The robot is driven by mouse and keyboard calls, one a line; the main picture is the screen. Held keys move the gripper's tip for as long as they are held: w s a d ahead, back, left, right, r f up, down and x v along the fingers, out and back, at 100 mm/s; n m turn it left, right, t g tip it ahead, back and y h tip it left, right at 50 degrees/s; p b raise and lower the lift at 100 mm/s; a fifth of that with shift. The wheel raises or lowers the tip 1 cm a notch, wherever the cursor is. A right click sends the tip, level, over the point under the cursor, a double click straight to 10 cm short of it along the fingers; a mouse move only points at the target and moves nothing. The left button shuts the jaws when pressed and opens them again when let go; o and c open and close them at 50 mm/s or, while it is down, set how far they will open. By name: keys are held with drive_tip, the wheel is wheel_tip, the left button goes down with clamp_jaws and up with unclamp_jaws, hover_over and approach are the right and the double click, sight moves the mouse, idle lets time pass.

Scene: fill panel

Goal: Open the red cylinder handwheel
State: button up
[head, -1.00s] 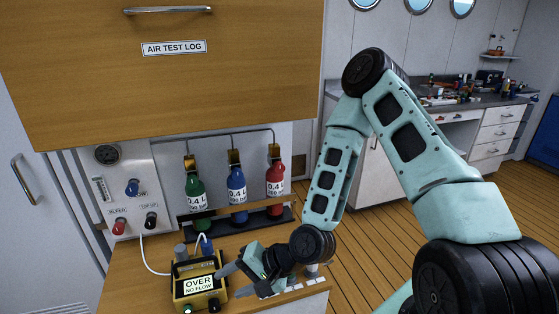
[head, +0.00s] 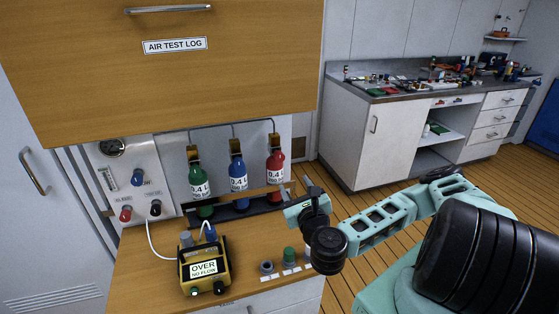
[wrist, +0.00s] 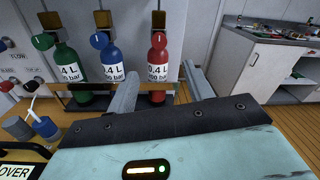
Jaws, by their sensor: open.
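The red cylinder (head: 275,165) stands at the right end of the rack, right of the blue cylinder (head: 237,180) and the green cylinder (head: 198,182). It also shows in the wrist view (wrist: 157,72), with a brass valve on top and its round red handwheel (wrist: 158,40) facing me. My gripper (head: 299,184) is open and empty, in front and to the right of the red cylinder, below its handwheel in the picture. In the wrist view its fingers (wrist: 162,88) point toward the rack, one either side of the red cylinder's lower part. Nothing touches the handwheel.
A yellow meter (head: 204,270) reading "OVER NO FLOW" sits on the wooden counter (head: 150,270), with several knobs to its right. A wooden cabinet (head: 90,85) overhangs the panel. A wooden bar crosses the cylinders' lower fronts. Open floor lies to the right.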

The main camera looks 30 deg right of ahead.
approach(280, 159)
drive_tip(key=b, duration=0.4)
drive_tip(key=w+b, duration=0.1)
drive_tip(key=b, duration=0.4)
drive_tip(key=shift+w+d+f, duration=0.25)
drive_tip(key=shift+d+f, duration=0.05)
drive_tip(key=shift+d, duration=0.1)
drive_tip(key=b, duration=0.3)
drive_tip(key=shift+w+b, duration=0.15)
drive_tip(key=shift+b, duration=0.15)
drive_tip(key=x, duration=0.5)
drive_tip(key=p+x, duration=0.1)
drive_tip(key=x, duration=0.2)
drive_tip(key=shift+w+r, duration=0.35)
drive_tip(key=shift+r, duration=0.05)
drive_tip(key=c, duration=1)
